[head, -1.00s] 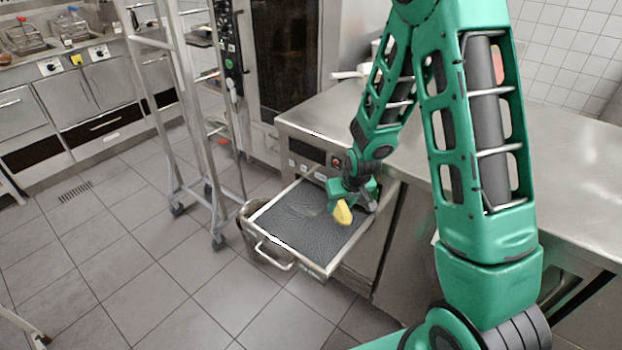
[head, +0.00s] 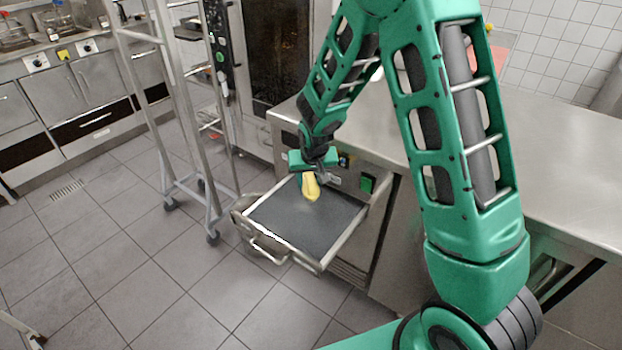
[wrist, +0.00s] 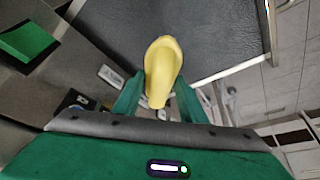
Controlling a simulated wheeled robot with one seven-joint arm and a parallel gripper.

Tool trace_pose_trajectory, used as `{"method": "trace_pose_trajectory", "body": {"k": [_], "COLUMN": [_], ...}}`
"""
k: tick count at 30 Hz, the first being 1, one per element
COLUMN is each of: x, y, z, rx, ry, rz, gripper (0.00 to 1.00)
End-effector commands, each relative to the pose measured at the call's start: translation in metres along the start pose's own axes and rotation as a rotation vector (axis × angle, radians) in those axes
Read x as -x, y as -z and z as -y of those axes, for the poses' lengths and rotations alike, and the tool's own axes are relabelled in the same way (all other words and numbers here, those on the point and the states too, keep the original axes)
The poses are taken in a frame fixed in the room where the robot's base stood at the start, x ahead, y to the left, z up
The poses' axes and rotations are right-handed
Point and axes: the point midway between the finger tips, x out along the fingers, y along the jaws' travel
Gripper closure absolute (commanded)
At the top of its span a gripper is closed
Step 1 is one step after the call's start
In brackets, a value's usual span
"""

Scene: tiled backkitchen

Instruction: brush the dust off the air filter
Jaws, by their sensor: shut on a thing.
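The air filter (head: 310,232) is a dark grey panel lying flat in a pulled-out metal drawer frame (head: 318,266) below the counter. It also fills the top of the wrist view (wrist: 215,32). My gripper (head: 311,178) is shut on a yellow brush (head: 311,188), over the filter's back part, near the counter front. In the wrist view the brush (wrist: 163,65) points away between the fingers of my gripper (wrist: 158,97). I cannot tell whether its tip touches the filter. The filter looks mostly even grey, with a faint paler area; dust is hard to tell from sheen.
The steel counter (head: 560,150) stands behind and right of the drawer. A wheeled rack (head: 180,130) stands to the left, before a tall oven (head: 280,60). The tiled floor (head: 130,260) left of the drawer is clear.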

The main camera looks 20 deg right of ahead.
Motion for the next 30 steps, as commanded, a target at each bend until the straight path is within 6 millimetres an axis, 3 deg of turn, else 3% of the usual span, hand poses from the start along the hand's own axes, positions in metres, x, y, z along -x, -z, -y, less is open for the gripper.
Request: {"method": "trace_pose_trajectory", "body": {"k": [15,30], "x": [-0.041,-0.045], "y": [-0.017,-0.019], "z": [0.000,-0.001], "rx": [0.002,0.000], "ry": [0.000,0.000], "rz": [0.000,-0.001], "gripper": [0.80,0.80]}}
